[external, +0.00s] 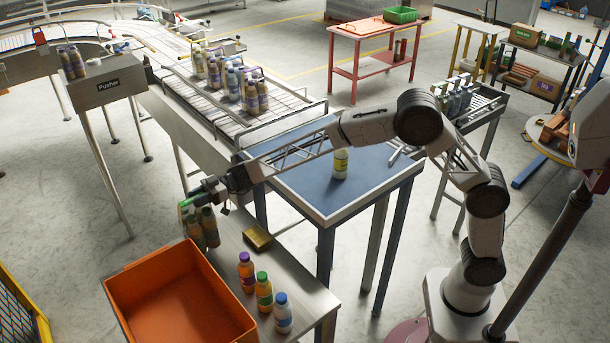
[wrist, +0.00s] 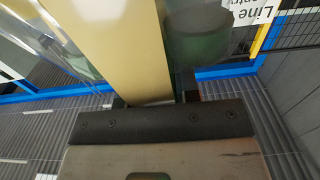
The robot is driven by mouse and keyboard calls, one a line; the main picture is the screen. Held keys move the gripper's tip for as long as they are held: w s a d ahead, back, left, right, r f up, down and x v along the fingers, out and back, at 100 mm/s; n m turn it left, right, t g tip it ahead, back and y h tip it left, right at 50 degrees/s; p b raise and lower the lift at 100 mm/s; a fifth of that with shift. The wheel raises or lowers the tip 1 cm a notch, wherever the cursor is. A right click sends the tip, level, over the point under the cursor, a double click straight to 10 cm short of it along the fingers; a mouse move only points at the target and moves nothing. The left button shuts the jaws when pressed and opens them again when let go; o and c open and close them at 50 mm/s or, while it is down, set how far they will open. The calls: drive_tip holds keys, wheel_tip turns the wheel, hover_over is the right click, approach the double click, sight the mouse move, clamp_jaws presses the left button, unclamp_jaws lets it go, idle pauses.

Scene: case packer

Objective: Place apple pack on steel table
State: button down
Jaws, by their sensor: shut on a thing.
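The apple pack (external: 208,228), a cluster of brownish bottles with green on top, is upright at the far left end of the steel table (external: 310,312). My gripper (external: 207,192) is at the top of the pack and shut on it. I cannot tell whether its base touches the table or hangs just above it. In the wrist view a pale yellow strip (wrist: 125,50) runs between the fingers of my gripper (wrist: 155,98), with a blurred dark green cap (wrist: 196,45) beside it.
An orange crate (external: 126,307) is close in front of the pack. A gold box (external: 257,237) and three bottles with purple, green and blue caps (external: 264,291) stand on the steel table. A blue-topped table (external: 305,188) with a yellow bottle (external: 341,165) is behind it.

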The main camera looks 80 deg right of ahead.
idle(0.4)
drive_tip(key=shift+f, duration=1.9)
drive_tip(key=c, duration=0.8)
unclamp_jaws()
drive_tip(key=shift+f, duration=0.2)
drive_tip(key=shift+c, duration=0.2)
drive_tip(key=shift+r, duration=0.2)
drive_tip(key=shift+s+d, duration=0.4)
drive_tip(key=shift+v, duration=0.95)
drive_tip(key=shift+r, duration=3.45)
